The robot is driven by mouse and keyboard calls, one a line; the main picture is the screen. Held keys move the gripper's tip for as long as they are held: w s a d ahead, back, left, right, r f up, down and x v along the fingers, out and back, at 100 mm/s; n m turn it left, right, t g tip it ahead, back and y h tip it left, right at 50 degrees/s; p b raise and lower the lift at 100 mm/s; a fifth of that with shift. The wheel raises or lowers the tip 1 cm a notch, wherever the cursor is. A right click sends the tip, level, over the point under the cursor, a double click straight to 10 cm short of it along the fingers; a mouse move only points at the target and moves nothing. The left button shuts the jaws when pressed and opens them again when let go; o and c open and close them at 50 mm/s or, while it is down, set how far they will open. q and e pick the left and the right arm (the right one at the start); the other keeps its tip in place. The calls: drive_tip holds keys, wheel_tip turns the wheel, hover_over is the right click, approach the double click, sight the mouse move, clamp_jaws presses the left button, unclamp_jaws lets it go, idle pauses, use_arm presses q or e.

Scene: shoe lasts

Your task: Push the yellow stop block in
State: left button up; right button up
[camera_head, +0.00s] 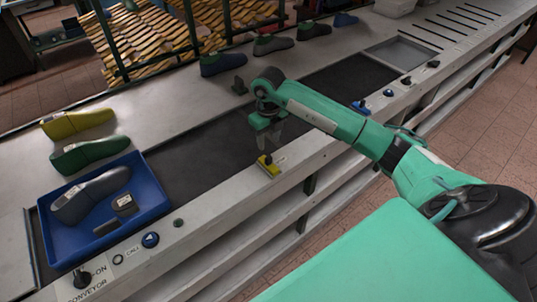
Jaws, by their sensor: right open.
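The yellow stop block (268,168) sits on the pale front rail of the conveyor, near the middle of the view, with a dark piece at its top. My right gripper (265,147) hangs down from the green arm just above and behind the block. Its dark fingers come close to the block's top; I cannot tell whether they touch it. The right gripper is open, with nothing seen between its fingers. My left gripper is not in view.
A blue tray (160,203) holding a grey shoe last stands on the dark conveyor belt (205,155) at the left. Green (88,155) and yellow (77,122) lasts lie behind it. Blue buttons (150,240) and a black knob (82,278) are on the front rail.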

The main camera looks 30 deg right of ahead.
sight(269, 157)
wheel_tip(269, 157, down, 8)
drive_tip(key=shift+r+p, duration=0.2)
drive_tip(key=shift+p, duration=0.95)
drive_tip(key=shift+f, duration=0.7)
clamp_jaws()
